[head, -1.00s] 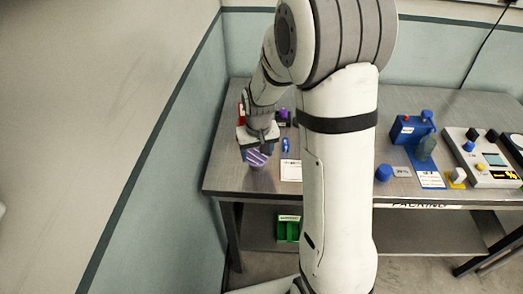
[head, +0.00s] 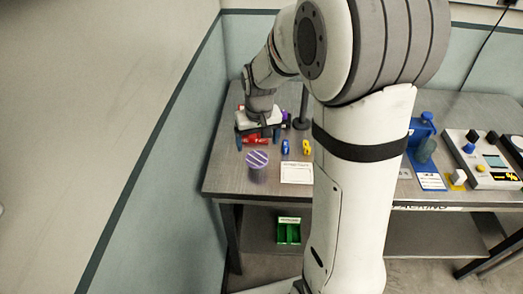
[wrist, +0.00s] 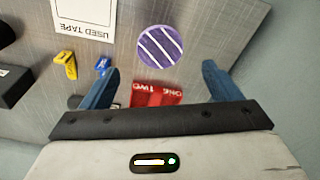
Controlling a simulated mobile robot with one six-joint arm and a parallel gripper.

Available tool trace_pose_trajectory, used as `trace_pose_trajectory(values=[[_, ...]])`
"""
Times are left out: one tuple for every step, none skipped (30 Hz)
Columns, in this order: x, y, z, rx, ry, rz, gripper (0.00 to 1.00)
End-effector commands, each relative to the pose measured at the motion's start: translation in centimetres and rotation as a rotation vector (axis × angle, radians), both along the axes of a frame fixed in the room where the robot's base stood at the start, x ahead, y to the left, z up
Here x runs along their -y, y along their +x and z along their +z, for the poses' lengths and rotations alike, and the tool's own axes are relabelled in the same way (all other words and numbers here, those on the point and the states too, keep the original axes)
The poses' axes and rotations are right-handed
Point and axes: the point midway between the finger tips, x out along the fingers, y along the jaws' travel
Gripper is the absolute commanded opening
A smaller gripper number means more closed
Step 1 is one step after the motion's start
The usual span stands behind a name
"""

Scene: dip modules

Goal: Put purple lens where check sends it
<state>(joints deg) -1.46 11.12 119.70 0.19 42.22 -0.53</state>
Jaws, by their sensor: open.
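A round purple piece with pale stripes, which looks to be the purple lens (head: 257,160), stands on the table near its left front corner. It also shows in the wrist view (wrist: 160,46), beyond the fingertips and apart from them. My gripper (head: 258,140) is open and empty, behind the lens in the head view. In the wrist view my gripper (wrist: 157,75) has its two blue fingers wide apart. A red block (wrist: 157,94) marked "ONE" and "TWO" lies between and below the fingers. Which thing is the check, I cannot tell.
A white card (head: 296,172) reading "USED TAPE" in the wrist view lies right of the lens. Small blue (head: 285,147) and yellow (head: 306,147) pieces lie behind it. A green bin (head: 288,230) sits on the lower shelf. A device with buttons (head: 487,160) stands at the right.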

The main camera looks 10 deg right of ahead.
Motion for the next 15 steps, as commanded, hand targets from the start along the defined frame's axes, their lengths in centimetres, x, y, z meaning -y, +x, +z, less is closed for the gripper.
trace_pose_trajectory(values=[[0.0, 0.0, 1.2, 0.006, 0.0, 0.0, 0.84], [0.0, -0.1, 1.8, 0.006, 0.0, 0.0, 0.84], [0.0, -0.2, 2.5, 0.004, 0.0, 0.0, 0.84], [0.0, -0.3, 3.0, 0.004, 0.0, -0.001, 0.84], [0.0, -0.3, 3.5, 0.004, 0.0, -0.001, 0.84], [0.0, -0.4, 4.0, 0.004, 0.0, -0.001, 0.84], [0.1, -0.4, 4.4, 0.003, 0.0, -0.001, 0.84], [0.1, -0.5, 4.7, 0.002, 0.0, -0.001, 0.84], [0.1, -0.5, 5.0, 0.002, 0.0, -0.001, 0.84], [0.1, -0.6, 5.2, 0.002, 0.0, -0.001, 0.84], [0.1, -0.7, 5.4, 0.002, 0.0, -0.001, 0.84], [0.1, -1.0, 5.7, 0.003, 0.0, -0.001, 0.84], [0.1, -1.3, 5.9, 0.005, 0.0, -0.002, 0.84], [0.1, -1.8, 6.3, 0.01, 0.0, -0.003, 0.84], [0.1, -2.6, 6.7, 0.015, 0.0, -0.004, 0.84]])
